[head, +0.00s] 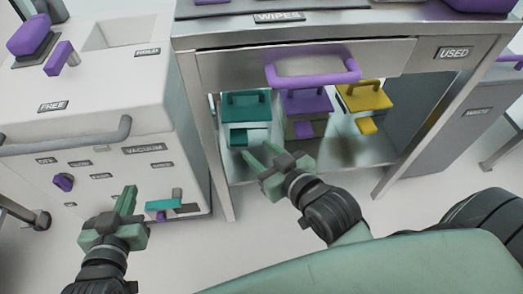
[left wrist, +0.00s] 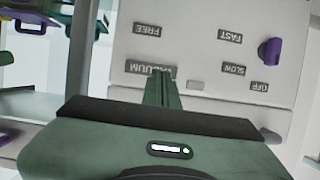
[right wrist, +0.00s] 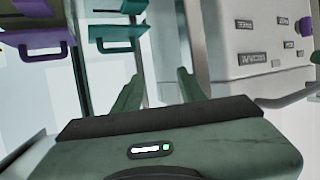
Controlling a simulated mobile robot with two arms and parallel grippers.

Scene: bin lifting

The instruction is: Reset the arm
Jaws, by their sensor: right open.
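My left gripper (head: 130,190) is at the lower left of the head view, in front of the white vacuum cabinet. Its fingers are together with nothing seen between them, also in the left wrist view (left wrist: 162,90). My right gripper (head: 258,152) is open and empty in front of the shelf, just below and right of the teal bin (head: 246,108). In the right wrist view its two fingers (right wrist: 157,85) stand apart. The purple bin (head: 307,103) and the yellow bin (head: 365,97) stand to the right of the teal one on the shelf.
The metal table's drawer with a purple handle (head: 312,73) overhangs the bins. The white cabinet (head: 60,150) at left has a grey bar handle (head: 70,140), a purple knob (head: 63,182) and a teal lever (head: 163,204). A grey waste unit (head: 470,115) stands at right. Open floor lies between.

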